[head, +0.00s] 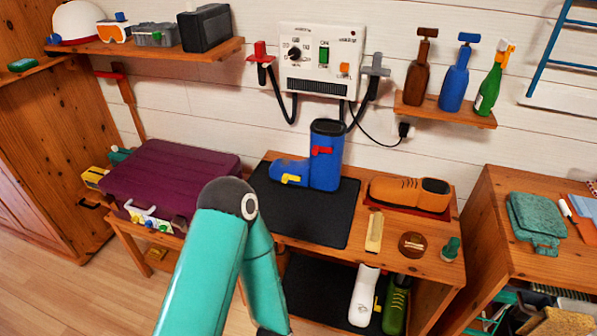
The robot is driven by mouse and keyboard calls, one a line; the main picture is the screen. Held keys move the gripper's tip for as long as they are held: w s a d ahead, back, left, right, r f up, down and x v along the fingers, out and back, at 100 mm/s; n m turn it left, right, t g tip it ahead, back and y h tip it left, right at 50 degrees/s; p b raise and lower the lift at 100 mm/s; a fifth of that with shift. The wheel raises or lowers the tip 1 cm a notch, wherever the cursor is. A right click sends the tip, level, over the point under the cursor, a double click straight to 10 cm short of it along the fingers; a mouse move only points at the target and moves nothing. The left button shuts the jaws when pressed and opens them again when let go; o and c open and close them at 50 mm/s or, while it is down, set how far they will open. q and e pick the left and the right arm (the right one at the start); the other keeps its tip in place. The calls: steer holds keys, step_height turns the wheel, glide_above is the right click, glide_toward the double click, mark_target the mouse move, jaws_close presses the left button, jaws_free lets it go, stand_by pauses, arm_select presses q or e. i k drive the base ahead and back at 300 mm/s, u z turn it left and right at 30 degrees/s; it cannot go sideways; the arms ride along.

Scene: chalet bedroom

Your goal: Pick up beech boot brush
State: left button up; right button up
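A narrow pale-wood brush (374,232), which looks like the beech boot brush, lies on the front part of the wooden bench top (325,254), right of the black mat. Its long side runs front to back. My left arm rises from the bottom edge, bends at its elbow in front of the bench and goes down again out of the frame. Its gripper is outside the view. My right gripper and arm are not in view. Nothing covers the brush.
A blue boot (326,155) stands on the black mat (307,213). An orange shoe (408,192) sits behind the brush. A round brown tin (412,244) and a small green item (450,249) are to its right.

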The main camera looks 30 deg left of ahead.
mark_target(374, 238)
steer(key=z, duration=1.15)
steer(key=i, duration=0.8)
steer(key=u, duration=1.2)
